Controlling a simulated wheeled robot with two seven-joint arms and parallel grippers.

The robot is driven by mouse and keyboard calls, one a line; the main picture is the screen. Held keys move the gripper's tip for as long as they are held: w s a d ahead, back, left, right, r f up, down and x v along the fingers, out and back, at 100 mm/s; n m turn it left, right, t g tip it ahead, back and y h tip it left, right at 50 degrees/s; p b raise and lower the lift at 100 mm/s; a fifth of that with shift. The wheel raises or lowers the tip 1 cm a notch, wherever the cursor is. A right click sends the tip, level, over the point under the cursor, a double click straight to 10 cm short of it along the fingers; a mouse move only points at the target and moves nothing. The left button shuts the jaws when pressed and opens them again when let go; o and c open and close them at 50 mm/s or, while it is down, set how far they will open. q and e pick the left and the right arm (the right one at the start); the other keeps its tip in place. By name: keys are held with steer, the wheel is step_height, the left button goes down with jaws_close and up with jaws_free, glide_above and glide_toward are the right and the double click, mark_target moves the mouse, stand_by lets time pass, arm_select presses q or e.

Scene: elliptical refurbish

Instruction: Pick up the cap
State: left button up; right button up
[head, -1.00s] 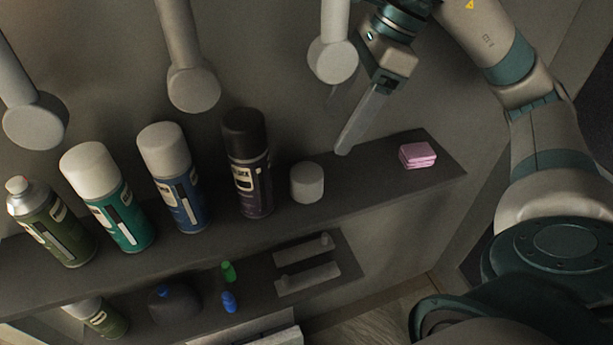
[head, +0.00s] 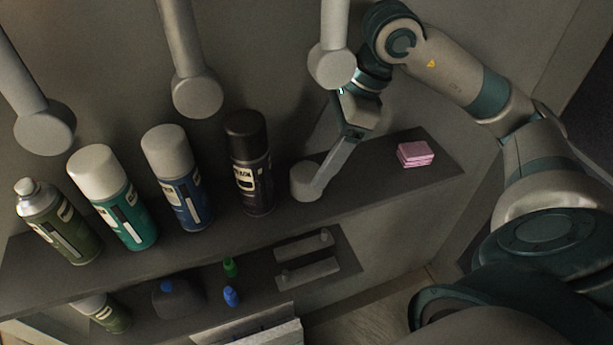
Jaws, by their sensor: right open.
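The cap (head: 302,179) is a small pale grey cylinder standing on the upper shelf, right of the black spray can. My right gripper (head: 312,172) reaches down to it from above and the right. Its jaws are open. One long finger crosses in front of the cap's right side, and the other lies behind it, partly hidden. The cap seems to be between or right beside the fingers; I cannot tell whether they touch it. My left gripper is not in view.
Spray cans stand left on the upper shelf (head: 390,187): black (head: 249,163), blue (head: 178,180), teal (head: 113,198) and an uncapped green one (head: 58,222). A pink block stack (head: 414,154) lies right. Grey rods (head: 331,62) hang above. A lower shelf holds small items.

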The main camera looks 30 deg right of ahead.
mark_target(309, 171)
steer(key=shift+w+a+f+p, duration=0.15)
steer(key=shift+a+f+p, duration=0.45)
steer(key=shift+f+p, duration=0.3)
steer(key=shift+p+x, duration=0.5)
steer(key=shift+x, duration=1)
steer(key=shift+c, duration=0.6)
steer(key=c, duration=0.9)
